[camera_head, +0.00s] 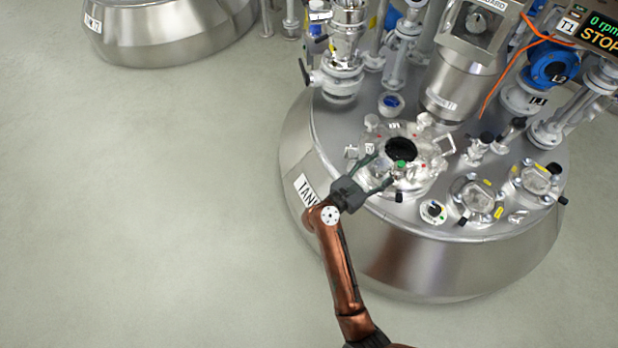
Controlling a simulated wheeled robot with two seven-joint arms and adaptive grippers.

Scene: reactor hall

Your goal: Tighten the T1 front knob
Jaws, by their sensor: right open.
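The steel tank T1 (420,245) stands at the right, with a round hatch (432,157) on its top around a dark opening (401,148). A small green-topped part (400,164) sits at the front edge of this opening; I cannot tell for certain whether it is the front knob. My right gripper (381,170) is open over the front left of the hatch, its two fingers spread toward the green-topped part. No object shows held in it. Contact cannot be told. My left gripper is not in view.
Steel pipes and a valve (343,75) rise behind the hatch, beside a motor housing (462,75). Round ports (478,197) and a small dial (433,211) lie to the right. An orange cable (497,85) hangs there. Another tank (165,35) stands far left; the floor between is clear.

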